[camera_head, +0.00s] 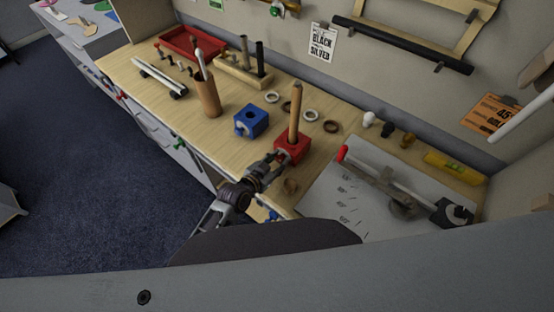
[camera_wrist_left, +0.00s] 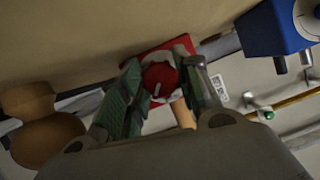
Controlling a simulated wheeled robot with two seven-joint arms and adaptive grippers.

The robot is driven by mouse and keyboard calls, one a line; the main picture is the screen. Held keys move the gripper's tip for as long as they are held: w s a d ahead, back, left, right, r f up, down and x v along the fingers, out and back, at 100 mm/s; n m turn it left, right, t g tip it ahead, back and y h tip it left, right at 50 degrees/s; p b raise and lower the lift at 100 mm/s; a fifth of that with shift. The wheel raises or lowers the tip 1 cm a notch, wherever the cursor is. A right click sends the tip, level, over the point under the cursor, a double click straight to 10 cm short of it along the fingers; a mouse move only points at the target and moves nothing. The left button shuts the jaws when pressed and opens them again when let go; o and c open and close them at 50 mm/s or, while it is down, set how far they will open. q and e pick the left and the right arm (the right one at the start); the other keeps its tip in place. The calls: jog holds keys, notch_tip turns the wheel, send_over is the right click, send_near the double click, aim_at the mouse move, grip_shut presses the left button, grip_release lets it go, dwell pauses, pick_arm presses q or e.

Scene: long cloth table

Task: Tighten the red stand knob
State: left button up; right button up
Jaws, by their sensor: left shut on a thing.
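The red stand (camera_head: 293,147) is a red block on the wooden table with a wooden rod standing upright in it. The red stand knob (camera_wrist_left: 160,77) is round with a pale mark on its face. It sits between the fingers of my left gripper (camera_head: 272,165) in the left wrist view, and the gripper is shut on it. In the head view my gripper reaches the front of the red stand and hides the knob. My right gripper is not in view.
A blue block (camera_head: 251,121) stands left of the red stand. Several rings, a brown cup (camera_head: 207,97) of rods and a red tray (camera_head: 192,42) lie behind and left. A grey board (camera_head: 350,207) with a red-handled tool is close on the right.

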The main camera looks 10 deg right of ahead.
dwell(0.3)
pick_arm(q)
jog(key=o, duration=1)
jog(key=shift+o, duration=0.2)
jog(key=shift+s, duration=0.1)
jog(key=shift+v, duration=5.9)
jog(key=shift+r, duration=0.2)
